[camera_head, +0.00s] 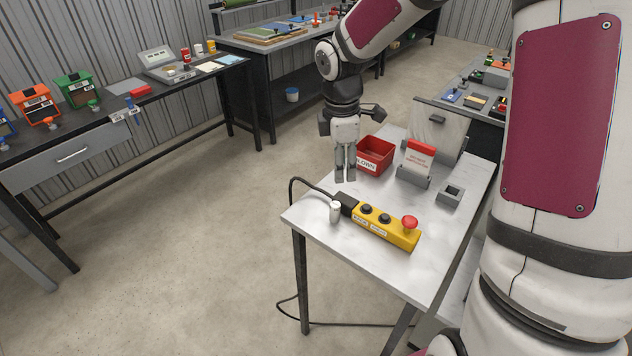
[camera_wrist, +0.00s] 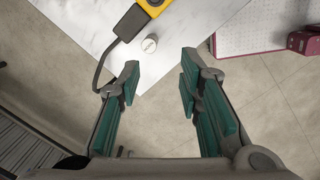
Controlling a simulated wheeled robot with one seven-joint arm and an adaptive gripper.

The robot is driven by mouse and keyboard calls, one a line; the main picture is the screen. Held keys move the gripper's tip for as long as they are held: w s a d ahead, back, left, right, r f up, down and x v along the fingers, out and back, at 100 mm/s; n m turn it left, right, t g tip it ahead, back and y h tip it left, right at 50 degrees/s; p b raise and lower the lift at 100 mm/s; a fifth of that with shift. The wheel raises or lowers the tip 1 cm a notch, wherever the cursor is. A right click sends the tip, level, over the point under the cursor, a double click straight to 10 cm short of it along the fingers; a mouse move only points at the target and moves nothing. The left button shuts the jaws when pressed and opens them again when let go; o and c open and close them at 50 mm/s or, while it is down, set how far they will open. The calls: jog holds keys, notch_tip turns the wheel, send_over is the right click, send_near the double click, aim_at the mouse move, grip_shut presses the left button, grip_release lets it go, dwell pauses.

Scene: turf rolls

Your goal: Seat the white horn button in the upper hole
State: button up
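The white horn button (camera_head: 335,211) is a small white cylinder standing on the light table top, close beside the black cable end of the yellow control box. In the wrist view it (camera_wrist: 149,44) lies beyond my fingertips, roughly between their lines. The yellow control box (camera_head: 398,233) lies on the table with two dark round fittings and a red mushroom button (camera_head: 409,222). I cannot make out the upper hole. My gripper (camera_head: 345,177) points down above the table, behind the white button in the head view. In the wrist view my gripper (camera_wrist: 160,84) is open and empty.
A red bin (camera_head: 375,154), a grey stand with a red-and-white card (camera_head: 419,160) and a small grey square holder (camera_head: 450,195) stand behind the control box. A black cable (camera_head: 292,190) runs over the table's left edge. The table front is clear.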

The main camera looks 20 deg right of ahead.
jog(key=n+y, duration=0.1)
jog(key=n, duration=0.1)
send_near(336, 204)
notch_tip(336, 204, down, 8)
jog(key=shift+r+p, duration=0.1)
jog(key=shift+p, duration=0.25)
jog(key=shift+w+f+p, duration=0.2)
jog(key=shift+f+p, duration=0.3)
jog(key=shift+f, duration=2.05)
grip_shut()
